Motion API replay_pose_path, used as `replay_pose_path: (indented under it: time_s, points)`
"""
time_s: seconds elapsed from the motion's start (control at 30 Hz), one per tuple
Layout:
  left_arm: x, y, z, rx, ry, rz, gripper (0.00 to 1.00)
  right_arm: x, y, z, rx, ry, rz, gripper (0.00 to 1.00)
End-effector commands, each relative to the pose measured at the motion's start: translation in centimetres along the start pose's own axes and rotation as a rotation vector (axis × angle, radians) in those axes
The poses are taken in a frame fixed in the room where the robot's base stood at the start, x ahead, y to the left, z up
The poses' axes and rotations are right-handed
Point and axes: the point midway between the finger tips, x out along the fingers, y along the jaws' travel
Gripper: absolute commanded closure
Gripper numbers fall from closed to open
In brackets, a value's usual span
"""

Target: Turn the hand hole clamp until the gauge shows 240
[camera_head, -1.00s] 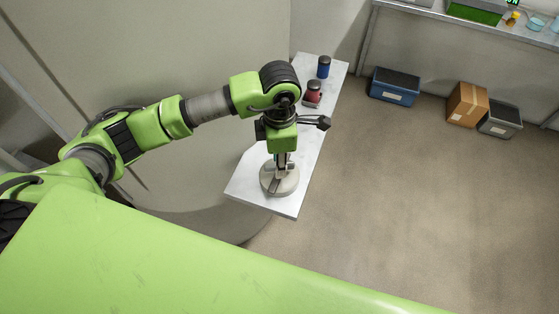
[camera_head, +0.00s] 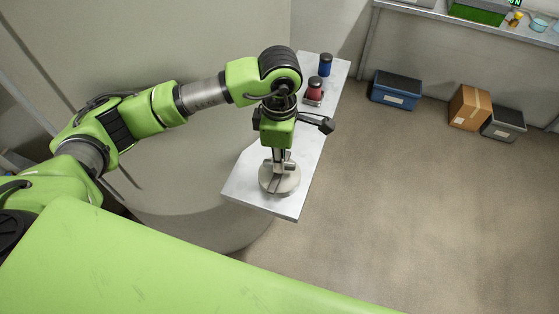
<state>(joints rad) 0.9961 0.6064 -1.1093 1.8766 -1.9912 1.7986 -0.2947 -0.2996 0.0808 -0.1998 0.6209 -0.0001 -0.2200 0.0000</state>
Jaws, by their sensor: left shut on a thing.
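The hand hole clamp (camera_head: 283,186) is a round, pale grey piece with a raised bar across it. It sits near the front end of a narrow white shelf. My left gripper (camera_head: 279,165) points straight down over it, shut on the clamp's raised part. The gripper's wrist and fingers hide much of the top of the clamp. No gauge reading can be made out in the head view. My right gripper is not in view.
A red jar (camera_head: 314,92) and a blue jar (camera_head: 325,66) stand farther back on the white shelf (camera_head: 247,193). A large curved beige wall (camera_head: 215,60) borders it on the left. Floor boxes, a blue bin (camera_head: 395,90) and a carton (camera_head: 469,108), lie right; the floor between is clear.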

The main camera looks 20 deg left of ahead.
Motion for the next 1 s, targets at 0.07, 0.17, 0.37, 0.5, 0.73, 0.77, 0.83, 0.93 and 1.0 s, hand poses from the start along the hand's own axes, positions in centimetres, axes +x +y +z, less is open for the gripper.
replay_pose_path:
  time_s: [0.07, 0.17, 0.37, 0.5, 0.73, 0.77, 0.83, 0.93, 1.0]
  points:
    - [0.0, 0.0, 0.0, -0.001, 0.001, -0.002, 1.0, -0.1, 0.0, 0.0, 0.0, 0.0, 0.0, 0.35]
    - [0.0, 0.0, 0.0, -0.002, 0.001, -0.002, 0.84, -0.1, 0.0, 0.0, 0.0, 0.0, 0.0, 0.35]
    - [0.0, 0.0, 0.0, -0.003, 0.001, -0.001, 0.72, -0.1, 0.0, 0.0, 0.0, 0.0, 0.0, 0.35]
    - [0.0, 0.0, 0.0, -0.003, 0.001, -0.001, 0.72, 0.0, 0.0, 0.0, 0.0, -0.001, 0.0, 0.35]
    - [0.0, 0.0, 0.0, -0.004, 0.0, -0.001, 0.72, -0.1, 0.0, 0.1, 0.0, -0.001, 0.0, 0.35]
    - [0.0, 0.0, 0.0, -0.006, 0.0, -0.001, 0.72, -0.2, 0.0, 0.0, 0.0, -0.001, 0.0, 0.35]
    - [-0.2, 0.0, 0.0, -0.019, 0.0, -0.001, 0.72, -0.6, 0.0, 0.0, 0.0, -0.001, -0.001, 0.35]
    - [-0.4, -0.1, 0.0, -0.059, 0.0, -0.003, 0.72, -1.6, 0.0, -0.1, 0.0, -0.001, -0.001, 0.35]
    - [-0.6, -0.1, 0.0, -0.103, 0.0, -0.004, 0.72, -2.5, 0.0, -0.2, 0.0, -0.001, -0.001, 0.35]
